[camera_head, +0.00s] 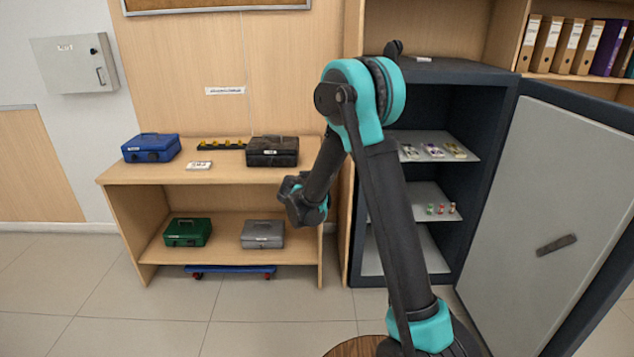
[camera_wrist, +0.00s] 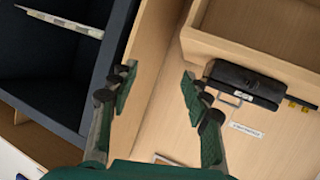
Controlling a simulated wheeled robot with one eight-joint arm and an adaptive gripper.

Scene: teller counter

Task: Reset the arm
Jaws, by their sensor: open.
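My arm rises from the lower right of the head view, bends at a high elbow and comes down to the wrist. My gripper (camera_head: 297,200) is in front of the right end of the wooden shelf unit, partly hidden by my own wrist. In the wrist view my gripper (camera_wrist: 158,82) has its two green-padded fingers spread apart. Nothing is between them. Behind them are a wooden panel and, beyond the right finger, a black box (camera_wrist: 247,84). The fingers appear apart from both.
The wooden shelf (camera_head: 225,176) holds a blue cash box (camera_head: 151,148), the black box (camera_head: 272,151), a green box (camera_head: 187,232) and a grey box (camera_head: 262,234). An open safe stands right, its door (camera_head: 545,200) swung outward. A blue dolly (camera_head: 230,269) sits below the shelf.

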